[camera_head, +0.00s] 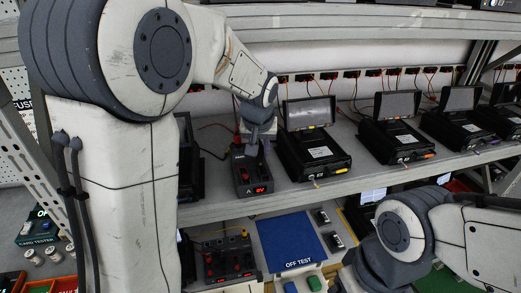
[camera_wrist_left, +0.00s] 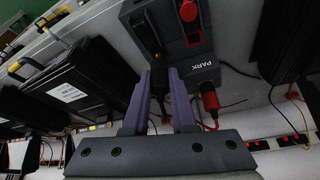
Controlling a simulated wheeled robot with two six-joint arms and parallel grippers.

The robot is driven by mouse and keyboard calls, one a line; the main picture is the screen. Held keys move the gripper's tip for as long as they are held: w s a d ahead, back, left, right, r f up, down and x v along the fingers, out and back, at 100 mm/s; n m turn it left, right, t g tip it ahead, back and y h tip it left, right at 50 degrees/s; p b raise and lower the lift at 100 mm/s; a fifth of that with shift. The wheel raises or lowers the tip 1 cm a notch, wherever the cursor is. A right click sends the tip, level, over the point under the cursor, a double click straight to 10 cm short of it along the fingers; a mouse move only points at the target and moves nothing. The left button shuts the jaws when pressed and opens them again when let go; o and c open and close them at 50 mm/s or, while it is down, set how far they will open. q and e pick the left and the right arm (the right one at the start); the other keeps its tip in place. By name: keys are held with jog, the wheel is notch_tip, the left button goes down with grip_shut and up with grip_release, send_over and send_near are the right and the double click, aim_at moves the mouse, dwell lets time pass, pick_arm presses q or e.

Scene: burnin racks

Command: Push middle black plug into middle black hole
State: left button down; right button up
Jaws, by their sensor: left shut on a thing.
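My left gripper (camera_head: 256,138) reaches down over a dark box (camera_head: 262,189) with a red display on the shelf. In the left wrist view its two purple fingers (camera_wrist_left: 159,76) are closed around a dark plug (camera_wrist_left: 160,85), at the side of the box marked PARK (camera_wrist_left: 205,66). The plug is mostly hidden between the fingers; whether it is seated in a hole cannot be told. A red plug (camera_wrist_left: 209,101) with a cable stands just right of the fingers. My right gripper is not visible; only its arm shows.
Black units with tilted screens (camera_head: 312,150) stand along the shelf to the right, another (camera_head: 395,140) farther along. A row of wired sockets (camera_head: 350,74) runs along the back. Below lie a blue mat (camera_head: 290,240) and another instrument (camera_head: 228,262). Cables hang near the box.

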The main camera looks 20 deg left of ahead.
pick_arm(q)
jog(key=shift+f+b, duration=1.05)
jog(key=shift+f, duration=0.25)
dwell(0.9)
jog(key=shift+c, duration=1.2)
grip_release()
jog(key=shift+r, duration=0.1)
jog(key=shift+w+r+p, duration=0.1)
jog(key=shift+r+p, duration=1.1)
jog(key=shift+r, duration=0.3)
jog(key=shift+r+p, duration=1.1)
jog(key=shift+r, duration=0.15)
